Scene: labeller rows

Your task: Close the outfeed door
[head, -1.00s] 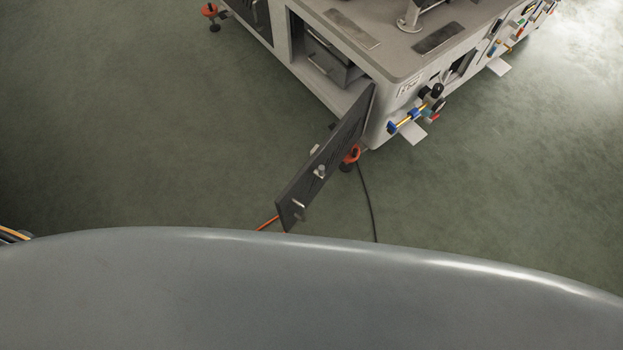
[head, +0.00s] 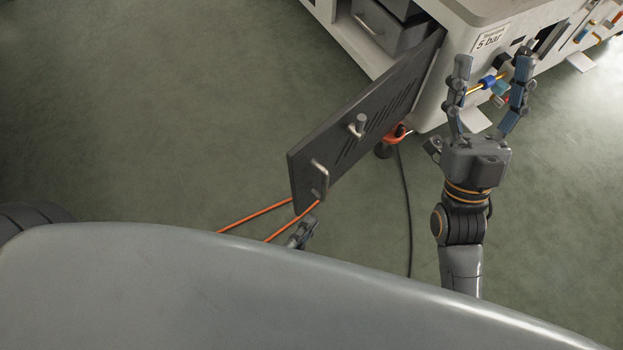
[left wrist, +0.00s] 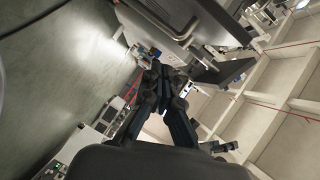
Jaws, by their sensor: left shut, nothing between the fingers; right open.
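The outfeed door (head: 385,105) is a dark slotted panel standing open, swung out from the corner of the grey machine (head: 462,35). It has a bar handle (head: 319,176) near its free edge and a knob (head: 359,124) further in. The compartment behind it is open. My left gripper (head: 303,231) is shut and empty, just below the door's free end in the head view and mostly hidden by my own body. Its closed fingers show in the left wrist view (left wrist: 160,75). My right gripper (head: 494,62) is open and empty, right of the door, in front of the machine's side.
Orange cables (head: 255,214) and a black cable (head: 405,190) lie on the green floor. A red-collared machine foot (head: 397,134) stands beneath the door. Coloured fittings (head: 490,82) stick out of the machine's side. The floor left of the door is clear.

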